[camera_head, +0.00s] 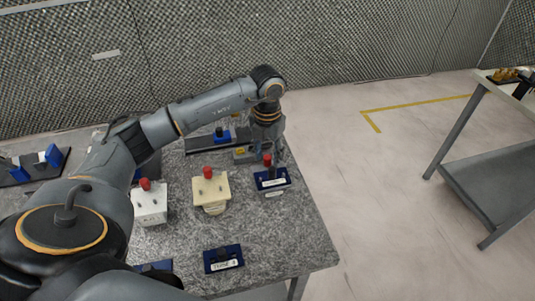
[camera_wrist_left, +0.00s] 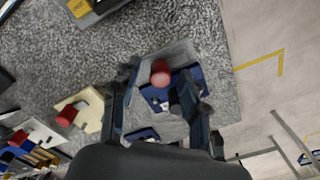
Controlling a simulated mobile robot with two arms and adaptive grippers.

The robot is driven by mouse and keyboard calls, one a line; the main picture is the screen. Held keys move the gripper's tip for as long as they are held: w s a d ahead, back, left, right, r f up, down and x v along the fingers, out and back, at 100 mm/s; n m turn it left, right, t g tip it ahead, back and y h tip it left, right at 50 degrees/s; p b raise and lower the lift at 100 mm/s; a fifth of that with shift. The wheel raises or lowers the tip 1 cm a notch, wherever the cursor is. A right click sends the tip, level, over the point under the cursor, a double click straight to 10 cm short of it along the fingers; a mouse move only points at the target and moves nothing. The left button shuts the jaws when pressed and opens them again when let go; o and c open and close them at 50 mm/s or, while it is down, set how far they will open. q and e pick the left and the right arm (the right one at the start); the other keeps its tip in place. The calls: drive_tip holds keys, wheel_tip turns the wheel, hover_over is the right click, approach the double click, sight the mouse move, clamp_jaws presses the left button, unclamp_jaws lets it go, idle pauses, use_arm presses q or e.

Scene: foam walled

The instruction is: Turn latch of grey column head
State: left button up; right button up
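A grey block with a dark blue labelled part (camera_head: 272,181) and a red knob (camera_head: 267,160) stands near the table's right edge. I cannot tell for certain that it is the grey column head. In the left wrist view its grey body (camera_wrist_left: 172,52), blue part (camera_wrist_left: 158,98) and red knob (camera_wrist_left: 160,72) lie between and beyond my fingers. My left gripper (camera_head: 270,155) reaches down over it from behind. In the left wrist view its fingers (camera_wrist_left: 160,115) are spread apart, with nothing clearly gripped. Contact cannot be told. My right gripper is not in view.
A cream block (camera_head: 210,188) and a white block (camera_head: 149,203), each with a red knob, stand to the left. A blue labelled block (camera_head: 223,258) lies near the table's front. The speckled grey table (camera_head: 300,235) ends at right; bare floor lies beyond.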

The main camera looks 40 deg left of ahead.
sight(268, 157)
use_arm(q)
wheel_tip(268, 157, up, 12)
idle(0.6)
idle(0.5)
